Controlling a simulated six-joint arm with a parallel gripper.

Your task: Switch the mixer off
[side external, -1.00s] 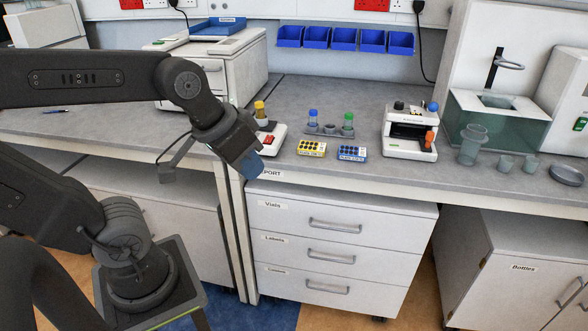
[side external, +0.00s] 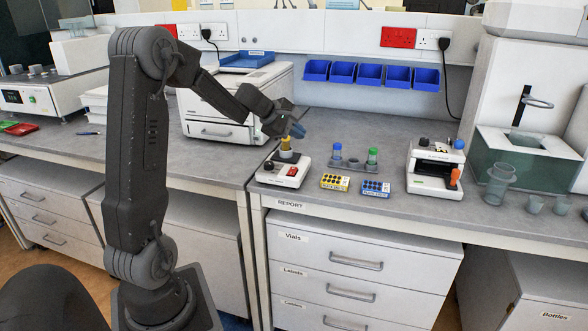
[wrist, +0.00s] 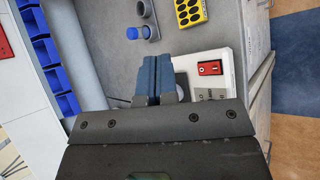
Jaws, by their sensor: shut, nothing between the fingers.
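The mixer (side external: 282,174) is a small white box near the bench's front edge, with a red rocker switch (side external: 292,171) and a dark knob on its front. An amber vial (side external: 286,146) stands upright on it. My gripper (side external: 298,131) is shut and empty, its blue fingers above the mixer near the vial's top. In the wrist view, the fingers (wrist: 156,76) appear left of the mixer's white body (wrist: 224,58) and the red switch (wrist: 210,68). The vial is hidden there. I cannot tell which way the switch is set.
A rack with blue- and green-capped vials (side external: 354,162) stands right of the mixer. Yellow (side external: 334,182) and blue (side external: 376,188) well blocks lie in front of it. A white device (side external: 435,170) stands farther right. A large white machine (side external: 236,105) is behind on the left.

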